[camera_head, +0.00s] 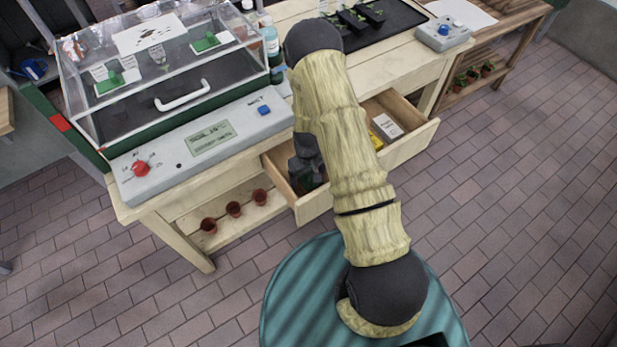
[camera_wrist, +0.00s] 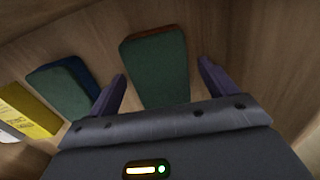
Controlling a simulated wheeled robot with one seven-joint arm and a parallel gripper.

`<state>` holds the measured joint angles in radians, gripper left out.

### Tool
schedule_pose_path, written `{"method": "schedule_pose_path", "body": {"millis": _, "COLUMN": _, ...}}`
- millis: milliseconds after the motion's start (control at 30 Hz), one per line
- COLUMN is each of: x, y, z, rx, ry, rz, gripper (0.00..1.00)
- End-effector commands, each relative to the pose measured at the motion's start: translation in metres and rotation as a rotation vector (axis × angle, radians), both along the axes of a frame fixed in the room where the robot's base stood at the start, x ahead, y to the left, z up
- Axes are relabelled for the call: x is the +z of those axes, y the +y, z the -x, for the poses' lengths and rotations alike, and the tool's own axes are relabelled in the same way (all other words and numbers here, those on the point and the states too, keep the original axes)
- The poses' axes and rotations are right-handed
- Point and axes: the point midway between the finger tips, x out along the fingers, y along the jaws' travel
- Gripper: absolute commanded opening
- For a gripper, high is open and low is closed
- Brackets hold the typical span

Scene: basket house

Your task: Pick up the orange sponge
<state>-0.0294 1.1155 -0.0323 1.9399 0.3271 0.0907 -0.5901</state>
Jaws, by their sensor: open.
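In the wrist view, a sponge with a dark green top and an orange-brown edge (camera_wrist: 156,72) lies on the wooden drawer floor. My gripper (camera_wrist: 161,70) is open, with one dark finger on each side of this sponge. Gaps show between fingers and sponge, and its near end is hidden behind my gripper body. A second sponge, green-topped with a blue edge (camera_wrist: 62,88), lies to the left, outside the fingers. In the head view my gripper (camera_head: 308,168) is down at the open drawer (camera_head: 412,145), and my arm hides the sponges.
A yellow packet (camera_wrist: 28,110) lies left of the blue-edged sponge; white packaging (camera_head: 387,125) also lies in the drawer. Drawer walls stand close around my gripper. A clear-lidded box with a control panel (camera_head: 215,140) is on the bench above. Small pots (camera_head: 234,209) stand on the shelf below.

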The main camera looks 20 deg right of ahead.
Motion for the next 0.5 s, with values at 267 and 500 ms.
{"method": "schedule_pose_path", "body": {"millis": 267, "x": 0.0002, "y": -0.0001, "z": 0.0001, "rx": 0.0, "ry": 0.0, "rz": 0.0, "gripper": 0.77}}
{"method": "schedule_pose_path", "body": {"millis": 500, "x": 0.0002, "y": -0.0003, "z": 0.0001, "rx": 0.0, "ry": 0.0, "rz": 0.0, "gripper": 0.37}}
